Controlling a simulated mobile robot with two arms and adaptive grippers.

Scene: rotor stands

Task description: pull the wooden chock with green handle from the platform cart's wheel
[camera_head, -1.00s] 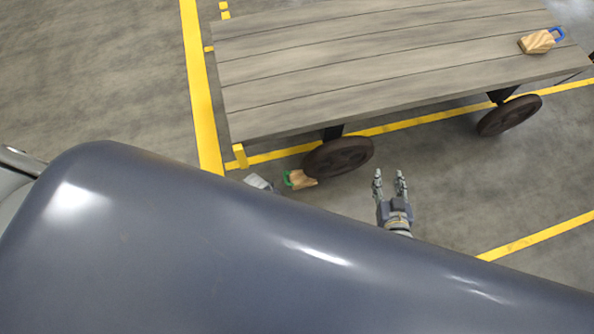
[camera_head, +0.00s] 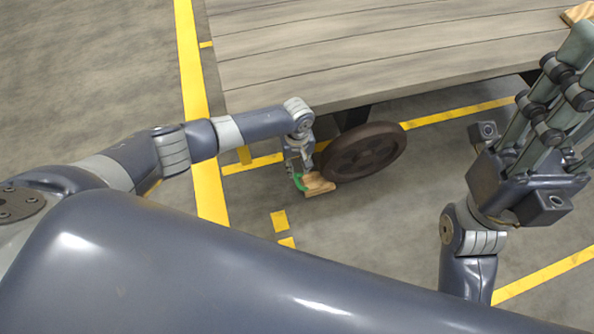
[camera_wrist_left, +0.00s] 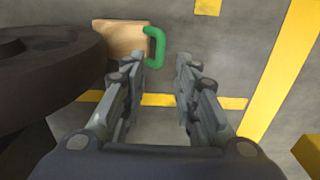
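The wooden chock (camera_head: 319,184) lies on the floor against or very close to the near-left wheel (camera_head: 362,152) of the platform cart (camera_head: 330,50). Its green handle (camera_head: 298,182) points left, away from the wheel. My left gripper (camera_head: 300,170) is low above the handle and partly covers it. In the left wrist view, the left gripper (camera_wrist_left: 162,58) is open and empty. The green handle (camera_wrist_left: 156,47) shows just beyond the left fingertip, with the chock (camera_wrist_left: 124,38) to its left. My right gripper (camera_head: 575,80) is raised at the right, its fingers overlapping and partly cut off.
Another wooden block (camera_head: 577,13) sits on the cart deck at the top right. The dark wheel (camera_wrist_left: 45,75) fills the left of the wrist view, close to the left finger. Yellow floor lines (camera_head: 210,185) cross the grey floor.

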